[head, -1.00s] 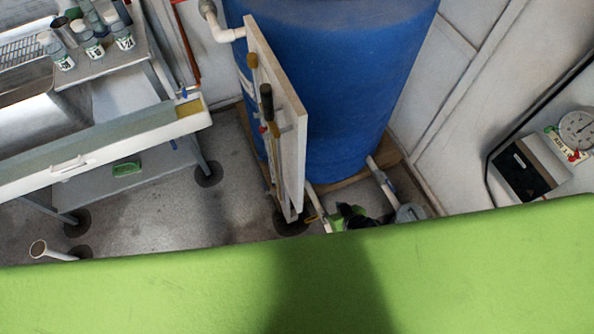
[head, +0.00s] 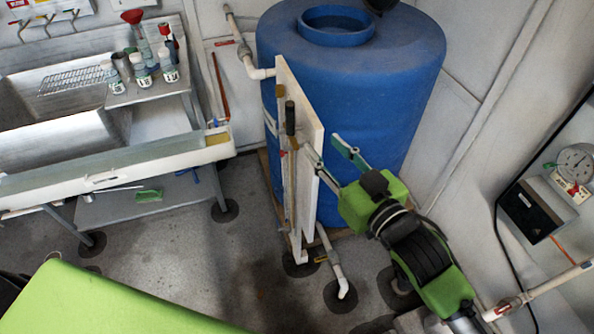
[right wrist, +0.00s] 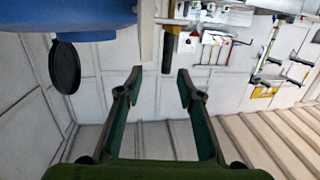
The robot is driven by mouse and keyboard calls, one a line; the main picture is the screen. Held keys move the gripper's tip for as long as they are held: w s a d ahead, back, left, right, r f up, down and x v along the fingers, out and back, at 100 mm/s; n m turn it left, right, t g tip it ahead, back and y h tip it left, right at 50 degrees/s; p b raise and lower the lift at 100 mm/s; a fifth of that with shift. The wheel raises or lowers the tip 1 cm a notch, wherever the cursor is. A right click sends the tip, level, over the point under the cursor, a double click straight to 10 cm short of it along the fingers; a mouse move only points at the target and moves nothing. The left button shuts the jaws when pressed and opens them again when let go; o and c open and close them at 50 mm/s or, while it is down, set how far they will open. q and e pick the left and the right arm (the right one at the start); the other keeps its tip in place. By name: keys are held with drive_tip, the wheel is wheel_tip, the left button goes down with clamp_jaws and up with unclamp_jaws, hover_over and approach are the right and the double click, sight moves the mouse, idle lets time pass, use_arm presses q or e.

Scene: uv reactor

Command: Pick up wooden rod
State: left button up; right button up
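My right gripper (head: 321,144) is open and empty, to the right of the upright white board by the blue tank. In the right wrist view its two fingers (right wrist: 154,80) are spread wide apart. A brown rod-like piece with a dark end (right wrist: 169,52) shows beyond the fingertips, beside the board edge, apart from them. In the head view, a dark-handled upright piece (head: 290,117) and a thin wooden-looking strip (head: 281,105) are on the board's left side. I cannot tell for certain which is the wooden rod. My left gripper is not in view.
The blue tank (head: 400,60) stands behind the white board (head: 304,110). A sink bench (head: 50,125) with bottles is at left. A thin reddish rod (head: 219,85) leans at the wall. A gauge (head: 575,160) is at right. Floor left of the board is clear.

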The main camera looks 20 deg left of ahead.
sight(293, 113)
drive_tip(key=shift+y, duration=0.4)
drive_tip(key=w+a, duration=0.1)
drive_tip(key=a, duration=0.1)
drive_tip(key=w+a+r+p, duration=0.1)
drive_tip(key=w+a, duration=0.2)
drive_tip(key=a, duration=0.1)
drive_tip(key=shift+w+a+r+p, duration=0.15)
drive_tip(key=shift+a+r+p, duration=0.15)
drive_tip(key=shift+r+p, duration=0.05)
drive_tip(key=shift+w+a+p, duration=0.35)
drive_tip(key=shift+w, duration=0.15)
drive_tip(key=shift+f+p+x, duration=0.2)
drive_tip(key=shift+p+x, duration=0.35)
drive_tip(key=shift+x, duration=1.5)
drive_tip(key=shift+d, duration=0.1)
drive_tip(key=shift+r, duration=0.1)
clamp_jaws()
